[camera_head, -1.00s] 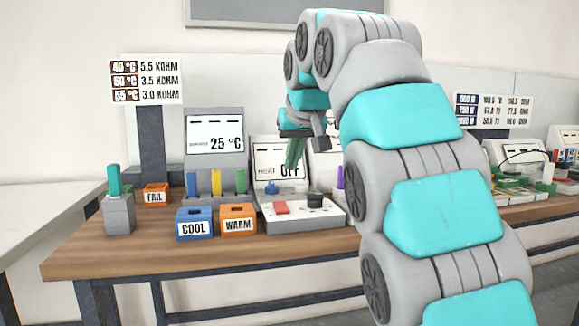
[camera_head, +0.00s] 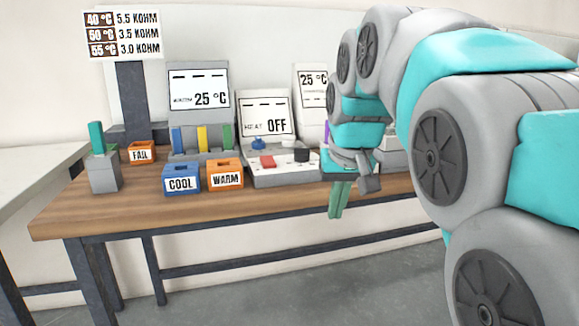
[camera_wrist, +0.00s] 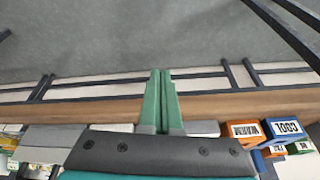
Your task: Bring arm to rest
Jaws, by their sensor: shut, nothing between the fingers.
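My gripper (camera_head: 338,200) is at the right of the head view, with its green fingers pointing down in front of the table's front edge. The fingers are together and hold nothing. In the wrist view my gripper (camera_wrist: 161,75) also shows shut, its fingertips over the grey floor. My teal and grey arm fills the right side of the head view and hides the right part of the table.
The wooden table (camera_head: 120,213) bears a blue COOL box (camera_head: 181,171), an orange WARM box (camera_head: 225,165), a FAIL box (camera_head: 141,145), a 25 °C display (camera_head: 199,86) and a heater unit (camera_head: 270,178) reading OFF. The floor (camera_head: 330,285) in front is clear.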

